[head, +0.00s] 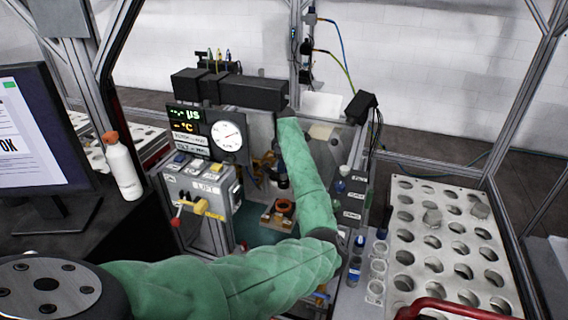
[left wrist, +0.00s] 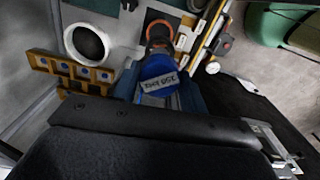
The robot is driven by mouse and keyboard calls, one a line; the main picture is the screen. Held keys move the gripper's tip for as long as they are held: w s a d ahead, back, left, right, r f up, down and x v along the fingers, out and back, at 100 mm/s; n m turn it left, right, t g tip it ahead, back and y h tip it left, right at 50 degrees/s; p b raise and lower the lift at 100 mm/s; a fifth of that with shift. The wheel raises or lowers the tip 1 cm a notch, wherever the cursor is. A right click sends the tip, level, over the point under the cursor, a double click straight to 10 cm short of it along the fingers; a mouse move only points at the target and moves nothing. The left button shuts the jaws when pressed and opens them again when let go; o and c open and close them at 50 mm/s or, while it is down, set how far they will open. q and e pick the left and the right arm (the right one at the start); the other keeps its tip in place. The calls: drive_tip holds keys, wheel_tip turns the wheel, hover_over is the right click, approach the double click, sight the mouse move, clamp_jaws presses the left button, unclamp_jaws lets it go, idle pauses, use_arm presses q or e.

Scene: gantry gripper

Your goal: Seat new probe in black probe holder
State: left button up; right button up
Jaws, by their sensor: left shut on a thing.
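My left gripper (left wrist: 160,92) is shut on a probe (left wrist: 157,72) with a blue top and a small white label; the label's text is upside down and hard to read. The probe's dark lower body points away from the wrist camera, beside an orange ring (left wrist: 187,36). In the head view my left forearm hides most of the gripper. The dark probe body (head: 283,181) shows left of the forearm, above the orange ring (head: 285,208) on its block. I cannot tell whether the probe touches anything below. I cannot make out the black probe holder with certainty. My right gripper is out of view.
A control box with a LIFT label (head: 207,189) and a dial gauge (head: 229,136) stand left of the work area. A white rack (head: 452,240) with many round holes is at right. A white bottle (head: 122,168) and a monitor (head: 38,130) are at far left.

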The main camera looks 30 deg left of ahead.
use_arm(q)
drive_tip(key=shift+p, duration=0.35)
idle(0.7)
drive_tip(key=shift+p, duration=0.35)
idle(0.7)
drive_tip(key=shift+f, duration=0.5)
drive_tip(key=shift+f+b, duration=0.4)
drive_tip(key=shift+f, duration=0.5)
drive_tip(key=shift+f, duration=0.85)
drive_tip(key=shift+f+b, duration=0.45)
drive_tip(key=shift+f, duration=0.15)
drive_tip(key=o, duration=1.1)
